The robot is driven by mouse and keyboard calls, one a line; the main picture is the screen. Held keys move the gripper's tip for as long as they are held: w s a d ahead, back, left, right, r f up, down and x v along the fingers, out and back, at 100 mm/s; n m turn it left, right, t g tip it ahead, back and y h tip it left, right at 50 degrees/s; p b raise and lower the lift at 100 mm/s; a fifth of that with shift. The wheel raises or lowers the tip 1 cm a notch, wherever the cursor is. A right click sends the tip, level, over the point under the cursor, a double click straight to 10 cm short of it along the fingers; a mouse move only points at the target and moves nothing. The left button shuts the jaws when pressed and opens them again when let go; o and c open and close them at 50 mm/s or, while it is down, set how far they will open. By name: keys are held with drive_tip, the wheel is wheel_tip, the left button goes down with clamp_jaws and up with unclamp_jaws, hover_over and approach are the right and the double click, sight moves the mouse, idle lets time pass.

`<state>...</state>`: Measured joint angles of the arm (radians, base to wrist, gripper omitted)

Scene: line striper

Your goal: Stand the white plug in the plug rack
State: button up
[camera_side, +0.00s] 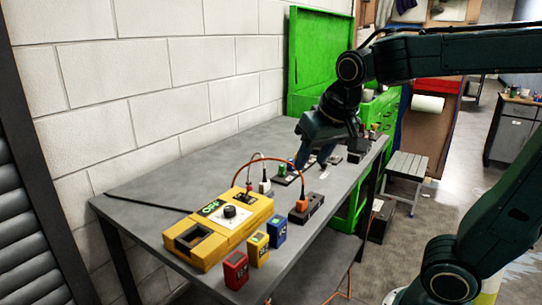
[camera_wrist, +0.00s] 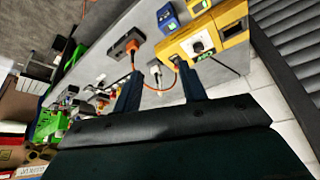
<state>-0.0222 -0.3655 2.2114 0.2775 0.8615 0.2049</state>
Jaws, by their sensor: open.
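A small white plug (camera_side: 265,186) is on the grey table behind the yellow device, with a thin white lead rising from it. In the wrist view the white plug (camera_wrist: 155,68) shows between the finger lines. My gripper (camera_side: 312,160) is above the table, to the right of and apart from the white plug; its fingers (camera_wrist: 158,74) are spread with nothing held. A dark block (camera_side: 313,208) holds an orange plug (camera_side: 302,204). Another low dark base (camera_side: 288,180) has a green plug (camera_side: 282,169). I cannot tell which dark holder is the plug rack.
The yellow device (camera_side: 215,235) stands at the table's near end, with an orange cable arching from it to the orange plug. Red (camera_side: 236,270), yellow (camera_side: 258,248) and blue (camera_side: 277,232) blocks line the front edge. Small items crowd beyond my gripper. The back-left tabletop is mostly clear.

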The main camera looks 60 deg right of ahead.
drive_tip(key=w+d+m+g+h, duration=0.1)
drive_tip(key=w+d+m+h, duration=0.2)
drive_tip(key=w, duration=0.6)
drive_tip(key=m+g+h, duration=0.3)
drive_tip(key=m+g, duration=0.1)
drive_tip(key=m, duration=0.6)
approach(262, 183)
drive_tip(key=shift+s+a+r, duration=0.1)
drive_tip(key=shift+s+r, duration=0.15)
drive_tip(key=shift+w+f, duration=0.1)
drive_tip(key=shift+f, duration=0.15)
drive_tip(key=shift+f, duration=0.1)
drive_tip(key=shift+x, duration=5)
drive_tip(key=shift+w, duration=0.1)
clamp_jaws()
